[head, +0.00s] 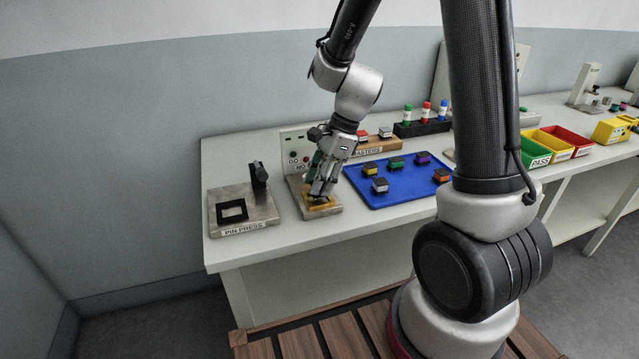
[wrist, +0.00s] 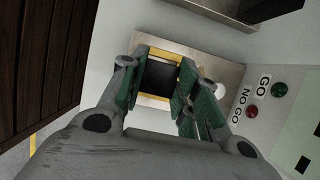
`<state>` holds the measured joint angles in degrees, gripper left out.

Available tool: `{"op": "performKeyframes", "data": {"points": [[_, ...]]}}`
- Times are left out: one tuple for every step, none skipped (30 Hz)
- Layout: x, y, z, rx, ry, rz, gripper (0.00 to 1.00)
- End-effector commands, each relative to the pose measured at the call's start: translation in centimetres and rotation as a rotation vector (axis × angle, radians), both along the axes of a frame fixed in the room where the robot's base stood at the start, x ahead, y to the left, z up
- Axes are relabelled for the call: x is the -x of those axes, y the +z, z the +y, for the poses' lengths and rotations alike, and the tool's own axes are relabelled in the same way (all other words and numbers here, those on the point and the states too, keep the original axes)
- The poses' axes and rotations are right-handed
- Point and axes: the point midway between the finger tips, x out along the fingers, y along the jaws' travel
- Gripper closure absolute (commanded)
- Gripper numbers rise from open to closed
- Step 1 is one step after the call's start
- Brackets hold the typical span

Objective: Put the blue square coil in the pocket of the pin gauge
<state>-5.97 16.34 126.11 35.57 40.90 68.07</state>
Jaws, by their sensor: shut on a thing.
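My gripper (head: 318,188) points down over the pin gauge (head: 333,208), a metal plate with a yellow-edged pocket. In the wrist view its green-padded fingers (wrist: 161,74) are shut on a dark square block (wrist: 161,78), which I take to be the coil; no blue shows on it. The block lies within the outline of the yellow pocket rim (wrist: 155,99). I cannot tell whether it is fully seated or just above the pocket. The fingers hide much of the pocket in the head view.
The GO / NO GO panel (head: 295,143) stands just behind the gauge. The pin press (head: 262,213) is at left. A blue tray (head: 405,190) with several coloured coils lies at right. A masters block (head: 371,148) and rack (head: 421,128) stand behind. The bench's front strip is clear.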

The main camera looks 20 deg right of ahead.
Motion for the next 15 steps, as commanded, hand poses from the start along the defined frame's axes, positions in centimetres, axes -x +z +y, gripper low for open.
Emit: {"op": "performKeyframes", "data": {"points": [[0.06,-0.63,-0.03,0.001,0.000,0.003,0.96],[0.05,-0.81,-0.03,0.001,0.000,0.002,0.96],[0.02,-0.91,-0.02,0.001,0.000,0.001,0.96],[0.01,-0.90,-0.02,0.000,0.000,0.000,0.96],[0.01,-0.86,-0.02,0.000,0.001,0.000,0.96],[0.01,-0.85,-0.02,0.000,0.001,0.000,0.96],[0.01,-0.84,-0.02,0.000,0.001,0.000,0.96],[0.01,-0.84,-0.02,0.000,0.001,0.000,0.96],[0.01,-0.87,-0.02,0.000,0.001,0.000,0.96],[0.02,-0.94,-0.02,0.000,0.001,0.000,0.96],[0.02,-1.03,-0.02,0.000,0.000,0.001,0.96],[0.02,-1.16,-0.02,0.000,0.000,0.001,0.96],[0.01,-1.12,-0.01,0.000,0.001,0.000,0.63],[0.01,-1.11,-0.02,0.000,0.001,0.000,0.58],[0.01,-1.10,-0.02,0.000,0.001,0.000,0.50]]}}
